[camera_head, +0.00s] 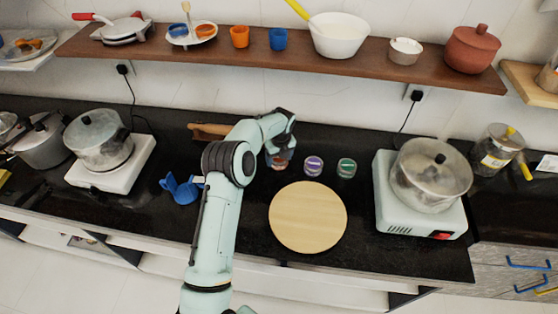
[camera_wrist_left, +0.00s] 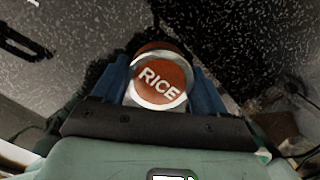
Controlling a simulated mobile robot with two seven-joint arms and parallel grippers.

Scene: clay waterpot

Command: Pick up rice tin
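The rice tin (camera_wrist_left: 162,82) has a red-brown lid lettered "RICE" with a pale rim, seen from above in the left wrist view. It lies between the two blue fingers of my left gripper (camera_wrist_left: 160,85), close to both; whether they press on it is unclear. In the head view the tin (camera_head: 280,163) shows only partly below my left gripper (camera_head: 279,152), which hides much of it. It appears to stand on the black counter, in a row with a purple-lidded tin (camera_head: 313,166) and a green-lidded tin (camera_head: 346,168). My right gripper is not in view.
A round wooden board (camera_head: 308,217) lies in front of the tins. A stove with a pot (camera_head: 430,178) stands to the right. A blue object (camera_head: 181,189) and another pot (camera_head: 98,140) are to the left. A loaded shelf (camera_head: 350,52) runs above.

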